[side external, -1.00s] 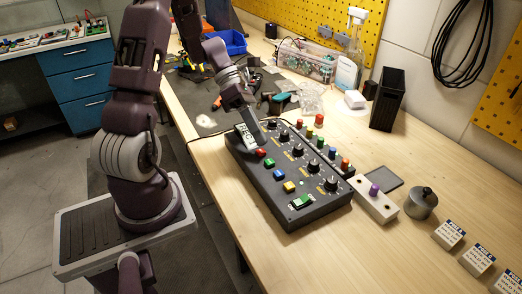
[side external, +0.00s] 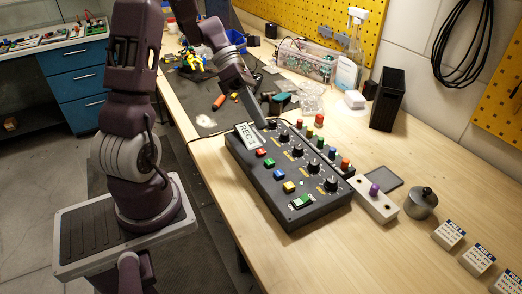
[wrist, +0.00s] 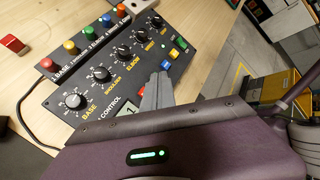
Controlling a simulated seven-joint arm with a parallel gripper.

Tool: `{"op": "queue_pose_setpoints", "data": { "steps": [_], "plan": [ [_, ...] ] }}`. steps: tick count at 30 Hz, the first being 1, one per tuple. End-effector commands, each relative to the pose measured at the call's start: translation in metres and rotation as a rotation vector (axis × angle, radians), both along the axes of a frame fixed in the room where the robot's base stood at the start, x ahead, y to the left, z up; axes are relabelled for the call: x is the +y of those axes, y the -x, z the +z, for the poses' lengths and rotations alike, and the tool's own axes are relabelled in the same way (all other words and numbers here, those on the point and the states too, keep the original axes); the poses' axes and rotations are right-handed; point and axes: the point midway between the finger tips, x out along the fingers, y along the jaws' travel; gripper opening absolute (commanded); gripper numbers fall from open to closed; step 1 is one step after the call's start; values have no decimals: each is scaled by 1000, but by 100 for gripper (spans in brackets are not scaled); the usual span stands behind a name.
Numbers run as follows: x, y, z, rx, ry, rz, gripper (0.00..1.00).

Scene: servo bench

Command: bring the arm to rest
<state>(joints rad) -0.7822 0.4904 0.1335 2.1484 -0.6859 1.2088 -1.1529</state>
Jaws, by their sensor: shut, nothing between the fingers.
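The dark control box (side external: 262,185) lies on the wooden bench with a row of black knobs (side external: 297,151), coloured push buttons including a red one (side external: 262,152) and a yellow one (side external: 290,187), and a green rocker switch (side external: 302,201). A white "REC 1" plate (side external: 246,135) is at its far end. My gripper (side external: 266,124) is shut and empty, pointing down at the box's far end beside the plate; I cannot tell whether it touches. In the wrist view my closed fingers (wrist: 160,80) partly cover the panel near the red button, and the base knob (wrist: 74,101) shows clearly.
Coloured caps (side external: 320,144) line the box's back edge. A pale box with a purple button (side external: 375,189) and a grey metal weight (side external: 420,203) stand to the right. Tools lie on a dark mat (side external: 208,122) behind.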

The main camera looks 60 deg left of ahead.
Motion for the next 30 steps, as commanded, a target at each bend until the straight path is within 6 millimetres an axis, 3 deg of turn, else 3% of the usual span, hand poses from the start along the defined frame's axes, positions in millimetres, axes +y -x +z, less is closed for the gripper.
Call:
{"op": "queue_pose_setpoints", "data": {
  "steps": [4,7,10,13,18,21,24,30],
  "plan": [
    [-2,0,1,-6,-6,-12,0],
    [-22,6,18,-105,-100,-183,0],
    [-65,29,50,-338,-305,-599,0],
    [-101,65,74,-607,-535,-1110,0],
    [-125,115,97,-966,-884,-1859,0],
    [-127,130,103,-1075,-1026,-2136,0],
    [-127,136,106,-1120,-1104,-2274,0],
    [-127,137,107,-1128,-1119,-2302,0]
  ]
}}
